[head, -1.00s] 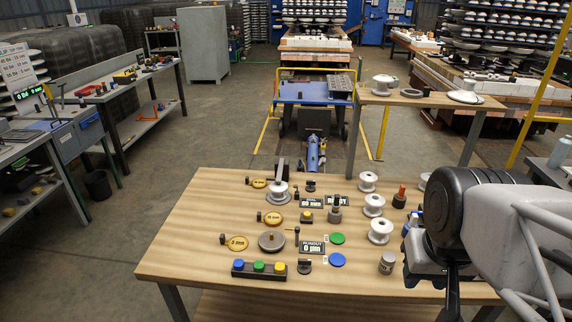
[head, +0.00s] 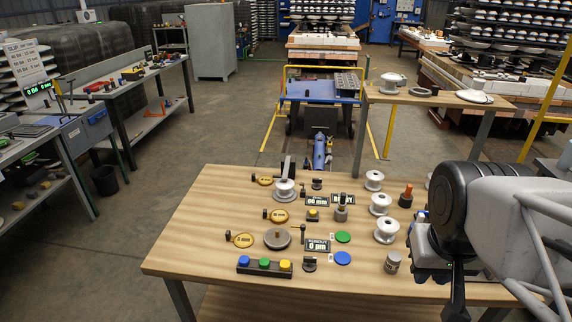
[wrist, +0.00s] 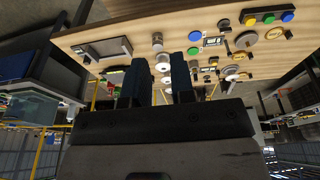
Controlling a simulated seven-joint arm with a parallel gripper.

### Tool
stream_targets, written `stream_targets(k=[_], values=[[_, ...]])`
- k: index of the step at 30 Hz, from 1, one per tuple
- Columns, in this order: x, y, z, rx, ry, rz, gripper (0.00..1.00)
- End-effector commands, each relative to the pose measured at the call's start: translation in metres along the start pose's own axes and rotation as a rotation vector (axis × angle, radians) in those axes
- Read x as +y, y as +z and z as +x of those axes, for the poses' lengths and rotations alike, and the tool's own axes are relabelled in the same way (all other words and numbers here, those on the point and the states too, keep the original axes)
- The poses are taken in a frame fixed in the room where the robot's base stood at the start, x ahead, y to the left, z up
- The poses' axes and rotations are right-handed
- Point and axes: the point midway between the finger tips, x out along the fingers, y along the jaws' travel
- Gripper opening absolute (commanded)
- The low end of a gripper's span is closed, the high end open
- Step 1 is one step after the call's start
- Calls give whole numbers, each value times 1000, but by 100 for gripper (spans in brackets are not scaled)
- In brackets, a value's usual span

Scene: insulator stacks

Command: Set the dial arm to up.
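A slim dark post (head: 302,233) stands upright beside the runout display (head: 318,246), which reads 0 µm, on the wooden table. It may be the dial arm, but it is too small to be sure. A grey round plate (head: 277,239) with a centre peg lies left of it. My gripper (wrist: 161,78) shows in the wrist view with its two dark fingers apart and nothing held between them. The table appears upside down beyond the fingers. In the head view my arm covers the table's right end, and the fingertips are not clear there. My gripper is well away from the post.
A button box (head: 264,265) with blue, green and yellow buttons sits at the table's front. White insulators (head: 386,230) stand in a row on the right. Green and blue discs (head: 343,258) lie near the display. The table's left front corner (head: 180,255) is clear.

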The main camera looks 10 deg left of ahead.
Motion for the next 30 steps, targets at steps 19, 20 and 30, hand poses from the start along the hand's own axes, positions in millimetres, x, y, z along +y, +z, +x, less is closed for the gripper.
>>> stream_targets(k=[19,20,30], values=[[-12,-113,18,-129,225,-187,23],[-13,-119,19,-133,237,-198,23],[-36,-191,43,-173,388,-316,23]])
